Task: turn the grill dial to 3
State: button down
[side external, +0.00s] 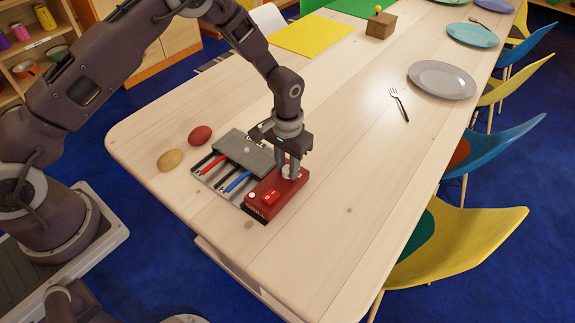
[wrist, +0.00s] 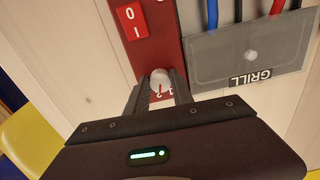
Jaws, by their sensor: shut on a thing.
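The grill (side external: 245,152) stands on the table, with a grey plate, a red and a blue handle, and a red control panel (side external: 257,208) along its right side. The panel carries a red 0/I switch (side external: 270,197). My gripper (side external: 290,172) points down at the far end of the panel, shut on the white dial. In the wrist view the dial (wrist: 160,78) sits between my fingertips, and a printed 1 and 2 show beside it. The dial's pointer and its other numbers are hidden or too small to read. The grey plate (wrist: 235,45) is labelled GRILL.
A red egg-shaped thing (side external: 200,135) and a yellow one (side external: 170,160) lie left of the grill. A grey plate (side external: 441,80) and a fork (side external: 399,103) lie farther right. The table right of the panel is clear.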

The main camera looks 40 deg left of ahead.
aim_at(287, 169)
jog(key=m, duration=0.4)
jog(key=shift+w+m, duration=0.1)
jog(key=shift+m, duration=2.1)
jog(key=c, duration=1.1)
grip_release()
notch_tip(287, 169, up, 7)
jog(key=shift+r, duration=0.1)
